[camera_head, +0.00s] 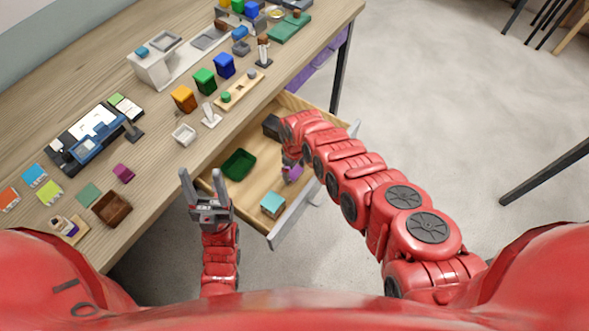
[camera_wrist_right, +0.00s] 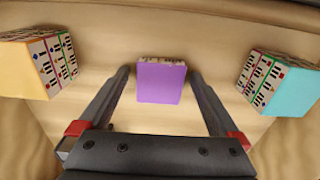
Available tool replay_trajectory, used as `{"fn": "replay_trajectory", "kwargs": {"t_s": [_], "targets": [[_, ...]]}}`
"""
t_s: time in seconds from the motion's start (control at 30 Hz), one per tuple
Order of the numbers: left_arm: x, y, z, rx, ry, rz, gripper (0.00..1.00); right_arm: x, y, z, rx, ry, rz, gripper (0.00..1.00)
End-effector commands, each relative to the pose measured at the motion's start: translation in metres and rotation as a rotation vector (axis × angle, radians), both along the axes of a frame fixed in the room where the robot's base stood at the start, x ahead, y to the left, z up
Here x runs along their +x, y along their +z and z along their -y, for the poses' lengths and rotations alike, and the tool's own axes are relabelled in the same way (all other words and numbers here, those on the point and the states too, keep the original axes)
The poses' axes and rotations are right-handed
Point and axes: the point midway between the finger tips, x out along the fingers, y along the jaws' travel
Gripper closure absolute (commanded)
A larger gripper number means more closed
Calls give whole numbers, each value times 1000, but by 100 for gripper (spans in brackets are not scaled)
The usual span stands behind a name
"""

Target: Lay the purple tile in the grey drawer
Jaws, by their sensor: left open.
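The purple tile (camera_wrist_right: 161,82) is a small block with a printed edge. In the right wrist view it sits between the fingers of my right gripper (camera_wrist_right: 160,75), with a gap on each side. In the head view the purple tile (camera_head: 293,172) shows inside the open grey drawer (camera_head: 289,222), partly covered by my right gripper (camera_head: 291,160). My right gripper is open and reaches down into the drawer. I cannot tell whether the tile touches the drawer floor. My left gripper (camera_head: 206,187) is open and empty, by the drawer's left side near the table edge.
The drawer also holds a cyan block (camera_head: 273,205), a green tray (camera_head: 239,164) and a dark box (camera_head: 271,126). A yellow block (camera_wrist_right: 38,65) shows in the wrist view.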

Motion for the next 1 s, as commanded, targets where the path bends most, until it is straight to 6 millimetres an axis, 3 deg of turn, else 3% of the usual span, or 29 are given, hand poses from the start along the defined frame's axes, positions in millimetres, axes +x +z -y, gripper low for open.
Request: {"fn": "replay_trajectory", "kwargs": {"t_s": [0.37,0.57,1.0], "targets": [[0,8,0,0,0,0,43,0,9,0,0,-1,-2,0],[0,23,0,0,0,0,43,1,38,2,-2,-1,-2,0],[0,16,0,0,0,0,43,1,94,2,-4,0,-1,0]]}}
